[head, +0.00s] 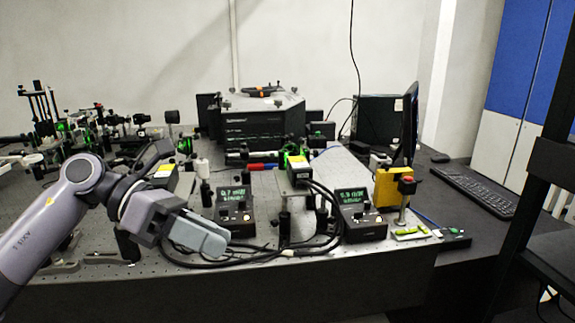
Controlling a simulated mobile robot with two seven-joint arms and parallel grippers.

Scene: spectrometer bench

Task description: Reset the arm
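My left arm comes in from the left side of the head view. Its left gripper (203,238) hangs over the front part of the optical bench (330,287), pointing right and slightly down. Its fingers look close together, but I see them from the side and cannot tell whether a gap is between them. No held object shows. The gripper is just left of a small black meter with a lit display (235,208). My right arm and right gripper are not in view.
A second meter (361,213) and a yellow box with a red button (394,188) stand to the right. Black cables (290,253) loop along the front. A large black spectrometer (262,117) stands behind. Optics (75,135) crowd the back left. A keyboard (474,190) lies on the right table.

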